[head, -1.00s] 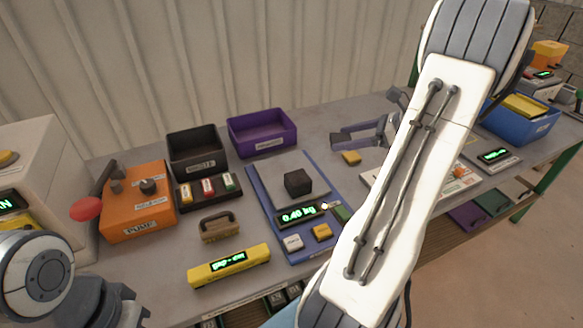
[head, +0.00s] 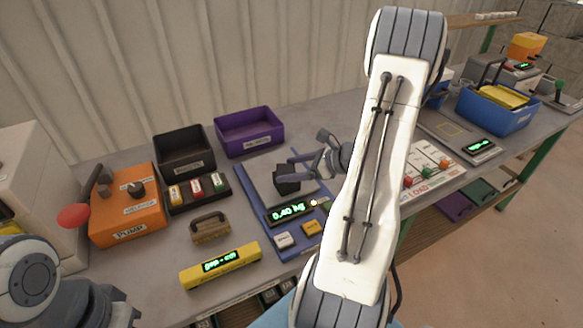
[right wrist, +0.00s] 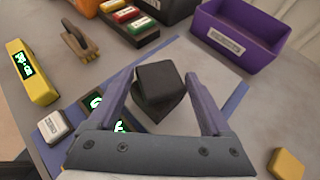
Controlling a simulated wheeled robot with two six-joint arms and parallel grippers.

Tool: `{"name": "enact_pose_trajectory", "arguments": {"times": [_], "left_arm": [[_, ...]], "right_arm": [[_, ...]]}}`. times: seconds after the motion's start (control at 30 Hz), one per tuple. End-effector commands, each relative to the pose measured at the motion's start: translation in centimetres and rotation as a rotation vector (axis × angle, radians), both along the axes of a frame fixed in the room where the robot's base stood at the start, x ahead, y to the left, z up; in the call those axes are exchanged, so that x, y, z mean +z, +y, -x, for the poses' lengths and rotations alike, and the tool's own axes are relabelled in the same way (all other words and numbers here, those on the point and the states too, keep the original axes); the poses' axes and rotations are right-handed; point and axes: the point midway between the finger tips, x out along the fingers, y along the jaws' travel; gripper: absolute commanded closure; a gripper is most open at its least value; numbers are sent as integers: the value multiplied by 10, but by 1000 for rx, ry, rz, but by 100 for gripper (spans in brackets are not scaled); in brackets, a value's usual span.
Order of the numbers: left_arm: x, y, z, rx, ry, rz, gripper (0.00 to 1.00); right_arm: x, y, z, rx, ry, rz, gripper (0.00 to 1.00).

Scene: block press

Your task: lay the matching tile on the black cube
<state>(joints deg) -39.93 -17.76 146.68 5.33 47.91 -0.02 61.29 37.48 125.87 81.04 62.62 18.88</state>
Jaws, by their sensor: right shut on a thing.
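The black cube (head: 287,178) is at the grey plate of the blue scale (head: 256,203), whose display reads 0.40 kg. My right gripper (head: 289,168) reaches in from the right with a finger on each side of the cube. In the right wrist view the cube (right wrist: 160,82) sits between the two fingertips, and the gripper is shut on it. I cannot tell whether the cube is clear of the plate. A small yellow tile (right wrist: 288,163) lies to the right in the wrist view. My left arm is at the lower left of the head view; its fingers do not show.
An orange pump box (head: 125,215), a black bin (head: 184,152) and a purple bin (head: 249,130) stand left and behind. A yellow display bar (head: 220,265) and a brown handled block (head: 210,228) lie in front. A blue crate (head: 497,112) is at the right.

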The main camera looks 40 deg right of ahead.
Motion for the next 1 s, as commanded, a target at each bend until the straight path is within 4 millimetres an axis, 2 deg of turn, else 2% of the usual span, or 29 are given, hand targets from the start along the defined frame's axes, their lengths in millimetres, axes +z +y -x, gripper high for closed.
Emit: {"name": "enact_pose_trajectory", "arguments": {"times": [0.33, 0.37, 0.4, 0.73, 0.87, 1.0], "left_arm": [[-5, 0, 0, 0, 0, 0, 100], [-3, 0, 0, 0, 0, 0, 100], [-3, 0, 0, 0, 0, 0, 100], [1, 0, 0, 0, 0, 0, 100], [-2, 0, 0, 0, 0, 0, 100], [-4, 0, 0, 0, 0, 0, 100]], "right_arm": [[-5, -1, 0, -1, -1, 0, 72], [-3, -1, 0, 0, -2, 1, 6], [-3, -1, 0, 0, -2, 1, 0], [3, -2, 1, -2, -2, 2, 0], [12, -12, 17, -6, -4, 3, 0], [27, -25, 41, -7, -4, 5, 0]]}}
